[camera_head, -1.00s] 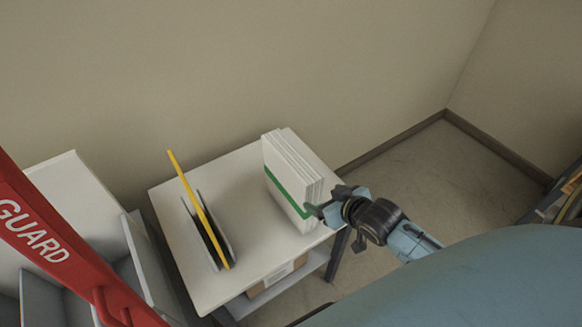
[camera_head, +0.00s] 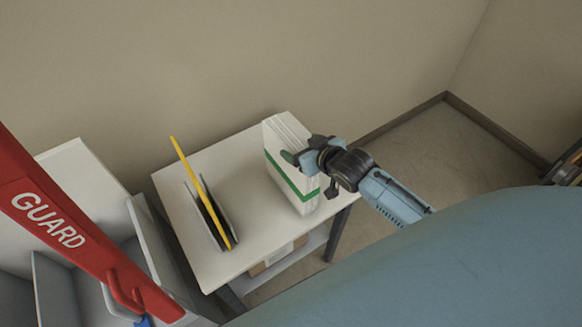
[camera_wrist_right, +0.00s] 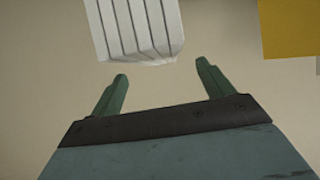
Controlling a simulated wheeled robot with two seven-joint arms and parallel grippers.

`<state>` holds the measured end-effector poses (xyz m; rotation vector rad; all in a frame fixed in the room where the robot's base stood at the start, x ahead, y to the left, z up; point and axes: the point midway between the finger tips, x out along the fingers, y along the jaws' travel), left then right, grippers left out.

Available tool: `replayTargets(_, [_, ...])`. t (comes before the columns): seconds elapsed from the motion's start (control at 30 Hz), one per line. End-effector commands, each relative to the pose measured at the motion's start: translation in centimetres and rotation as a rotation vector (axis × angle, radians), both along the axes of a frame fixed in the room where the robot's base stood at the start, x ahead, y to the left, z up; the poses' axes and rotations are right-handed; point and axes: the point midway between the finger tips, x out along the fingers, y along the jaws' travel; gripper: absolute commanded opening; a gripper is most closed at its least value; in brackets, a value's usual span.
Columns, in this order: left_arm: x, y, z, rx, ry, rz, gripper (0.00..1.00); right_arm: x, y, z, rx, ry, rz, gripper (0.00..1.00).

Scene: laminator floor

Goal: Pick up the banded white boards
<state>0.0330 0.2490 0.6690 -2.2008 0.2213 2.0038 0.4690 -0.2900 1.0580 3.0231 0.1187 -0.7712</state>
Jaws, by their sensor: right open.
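The banded white boards (camera_head: 277,149) stand upright as a stack on the right part of a white table (camera_head: 240,165), with a green band around them. My right gripper (camera_head: 300,152) is open at the upper right of the stack and hides part of its top and side. In the right wrist view the ends of the white boards (camera_wrist_right: 135,28) show just beyond the open fingers (camera_wrist_right: 162,70), with nothing between the fingertips. I cannot tell whether a finger touches the boards. My left gripper is not in view.
A yellow board (camera_head: 203,195) leans in a dark slotted holder (camera_head: 218,222) on the table's left part. A red bar marked GUARD (camera_head: 80,240) and grey-white panels (camera_head: 88,180) stand at the left. A cardboard box (camera_head: 280,257) sits on the lower shelf. Table between holder and stack is clear.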

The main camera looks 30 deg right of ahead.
Motion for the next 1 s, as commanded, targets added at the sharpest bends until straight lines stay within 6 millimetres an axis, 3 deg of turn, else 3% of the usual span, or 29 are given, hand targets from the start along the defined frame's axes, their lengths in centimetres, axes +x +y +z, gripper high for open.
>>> replayTargets(0.4, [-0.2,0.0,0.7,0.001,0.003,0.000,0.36,3.7,0.0,-2.5,0.000,0.000,-0.001,0.80])
replayTargets(0.7, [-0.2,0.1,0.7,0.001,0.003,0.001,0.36,3.9,0.0,-2.7,0.000,0.000,-0.001,0.80])
replayTargets(1.0, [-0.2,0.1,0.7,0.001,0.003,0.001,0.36,3.9,0.0,-2.7,0.000,0.000,-0.001,0.43])
